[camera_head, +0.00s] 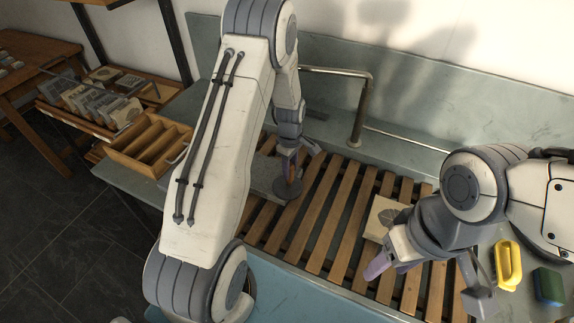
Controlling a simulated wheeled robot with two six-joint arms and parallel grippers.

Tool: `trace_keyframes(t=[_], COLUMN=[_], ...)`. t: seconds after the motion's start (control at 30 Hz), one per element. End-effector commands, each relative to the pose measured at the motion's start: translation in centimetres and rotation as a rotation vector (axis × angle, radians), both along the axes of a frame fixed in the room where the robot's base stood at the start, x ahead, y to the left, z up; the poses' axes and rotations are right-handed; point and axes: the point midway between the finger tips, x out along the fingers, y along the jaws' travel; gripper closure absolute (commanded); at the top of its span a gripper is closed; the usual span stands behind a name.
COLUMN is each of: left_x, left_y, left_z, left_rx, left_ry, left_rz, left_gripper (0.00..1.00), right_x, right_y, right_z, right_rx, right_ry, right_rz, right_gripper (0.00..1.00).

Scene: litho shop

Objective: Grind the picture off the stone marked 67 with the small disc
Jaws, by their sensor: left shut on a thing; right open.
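My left gripper (293,150) is shut on the upright handle of a dark grey disc (287,194). The disc is at the right end of a flat grey slab (262,176) on the wooden slats; my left arm hides part of the slab. I cannot tell whether the disc rests on it. A cream stone (380,218) with a dark leaf-like picture lies on the slats to the right, partly covered by my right gripper. No number is readable on either. My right gripper (428,283) is open and empty over the slats, its fingers wide apart.
The slatted rack (325,215) sits in a blue-grey sink with a bent tap pipe (363,105) behind. A yellow handled tool (508,265) and a green-blue sponge (548,286) lie at right. A wooden divided box (150,145) stands left. The slats between slab and cream stone are clear.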

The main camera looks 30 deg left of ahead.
Motion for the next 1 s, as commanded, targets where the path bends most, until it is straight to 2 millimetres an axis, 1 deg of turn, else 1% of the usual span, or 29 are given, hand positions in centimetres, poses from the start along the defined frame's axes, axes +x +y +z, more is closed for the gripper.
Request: trace_keyframes(t=[0.17,0.23,0.3,0.83,1.0], left_x=[-0.2,-0.2,-0.1,-0.3,-0.3], left_y=[-0.8,-0.7,-0.6,-0.2,-0.2], left_z=[0.3,1.1,3.0,7.6,8.4], left_rx=[0.0,0.0,0.001,0.0,0.0], left_ry=[-0.002,-0.003,-0.007,-0.004,-0.003], left_rz=[0.01,0.011,0.012,0.016,0.017], left_gripper=[1.0,1.0,1.0,1.0,1.0], right_x=[0.0,0.0,0.0,0.0,0.0], right_y=[0.0,0.0,0.0,0.0,0.0], right_z=[0.3,1.1,1.6,5.2,5.8], right_rx=[0.0,0.0,0.0,0.0,0.0], right_ry=[0.0,0.0,0.0,-0.001,-0.001], right_rz=[0.0,0.0,0.001,0.006,0.008], right_gripper=[0.43,0.43,0.43,0.43,0.43])
